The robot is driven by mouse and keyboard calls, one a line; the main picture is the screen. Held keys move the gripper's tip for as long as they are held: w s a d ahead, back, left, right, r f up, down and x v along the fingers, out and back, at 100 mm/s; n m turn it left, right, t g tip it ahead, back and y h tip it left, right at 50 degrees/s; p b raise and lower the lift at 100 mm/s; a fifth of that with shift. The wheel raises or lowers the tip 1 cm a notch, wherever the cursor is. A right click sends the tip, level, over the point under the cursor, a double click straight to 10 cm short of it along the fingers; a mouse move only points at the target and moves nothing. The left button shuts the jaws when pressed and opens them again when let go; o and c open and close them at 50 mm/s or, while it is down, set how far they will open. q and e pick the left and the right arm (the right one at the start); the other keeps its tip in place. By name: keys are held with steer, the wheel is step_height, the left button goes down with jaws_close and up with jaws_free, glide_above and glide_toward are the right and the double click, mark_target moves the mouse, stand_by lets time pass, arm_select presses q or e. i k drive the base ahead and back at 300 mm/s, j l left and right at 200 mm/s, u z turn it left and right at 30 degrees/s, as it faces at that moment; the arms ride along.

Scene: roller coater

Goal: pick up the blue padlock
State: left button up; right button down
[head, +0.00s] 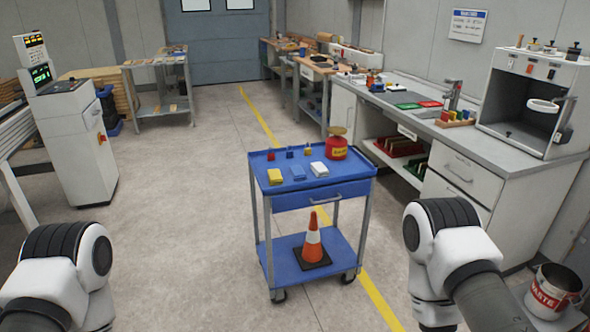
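A blue cart (262,183) stands in the middle of the floor. Small padlock-like items sit in a row along the back of its top tray. One is red (271,155). The blue padlock (290,153) appears to be the middle one, upright and small in view. Another small item (307,151) to its right is too small to make out clearly. Nothing touches the blue padlock. Parts of my two arms show at the lower left and lower right, well apart from the cart. Neither gripper is in view.
A traffic cone (313,240) stands on the lower shelf. Floor left of the cart is clear.

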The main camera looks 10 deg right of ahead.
mark_target(289, 154)
steer(key=i+l, duration=0.15)
steer(key=i, duration=0.25)
steer(key=i+l+z, duration=0.1)
steer(key=i, duration=0.3)
steer(key=i+l, duration=1.05)
steer(key=i, duration=0.05)
